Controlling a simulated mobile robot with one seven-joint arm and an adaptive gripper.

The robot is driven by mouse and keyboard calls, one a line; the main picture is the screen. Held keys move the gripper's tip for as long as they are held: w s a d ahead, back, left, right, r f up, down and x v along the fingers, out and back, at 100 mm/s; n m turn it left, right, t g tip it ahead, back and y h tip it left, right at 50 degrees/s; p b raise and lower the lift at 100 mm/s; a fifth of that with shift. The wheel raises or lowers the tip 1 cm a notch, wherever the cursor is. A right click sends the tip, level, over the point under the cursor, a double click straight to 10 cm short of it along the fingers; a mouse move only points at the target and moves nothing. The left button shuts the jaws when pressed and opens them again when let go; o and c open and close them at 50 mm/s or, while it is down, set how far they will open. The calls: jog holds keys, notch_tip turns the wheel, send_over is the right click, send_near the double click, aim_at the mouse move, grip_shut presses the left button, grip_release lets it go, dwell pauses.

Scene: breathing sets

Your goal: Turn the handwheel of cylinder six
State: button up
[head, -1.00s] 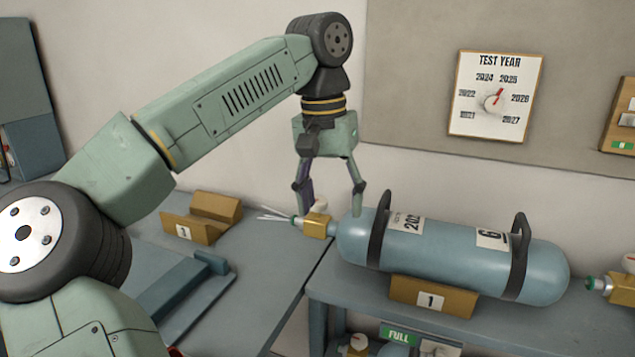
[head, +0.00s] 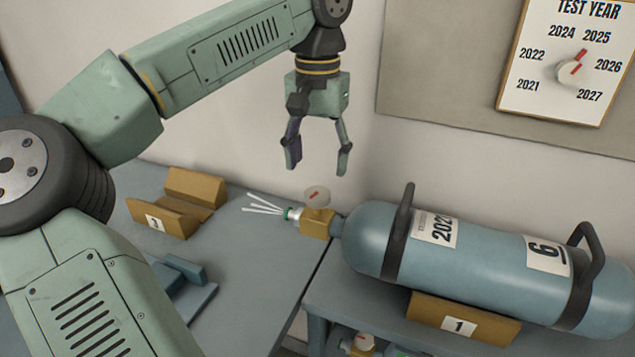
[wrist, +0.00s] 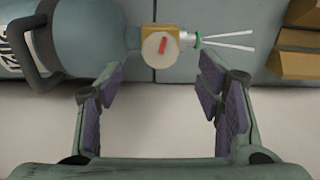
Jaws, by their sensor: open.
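Cylinder six (head: 485,255) is a blue-grey tank lying on its side with two black carrying bands and a label "6". It rests on a wooden cradle (head: 462,320) marked 1. Its brass valve (head: 317,224) is at the left end, topped by a pale round handwheel (head: 316,195) with a red mark. The handwheel also shows in the wrist view (wrist: 160,49), just beyond the fingers. My gripper (head: 318,168) is open and empty, above the handwheel and apart from it. White strips with a green collar (head: 270,208) stick out of the valve's left side.
An empty wooden cradle (head: 180,203) stands on the left bench, with a blue-grey block (head: 186,270) near it. A test year dial (head: 572,70) hangs on the wall board. Another valve (head: 360,342) shows low under the right bench. A gap separates the benches.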

aim_at(317, 193)
notch_tip(317, 193, down, 7)
jog(key=shift+r+p, duration=0.15)
jog(key=shift+p, duration=0.3)
jog(key=shift+w, duration=0.1)
jog(key=c, duration=1.2)
jog(key=shift+o, duration=0.2)
jog(key=shift+n, duration=0.3)
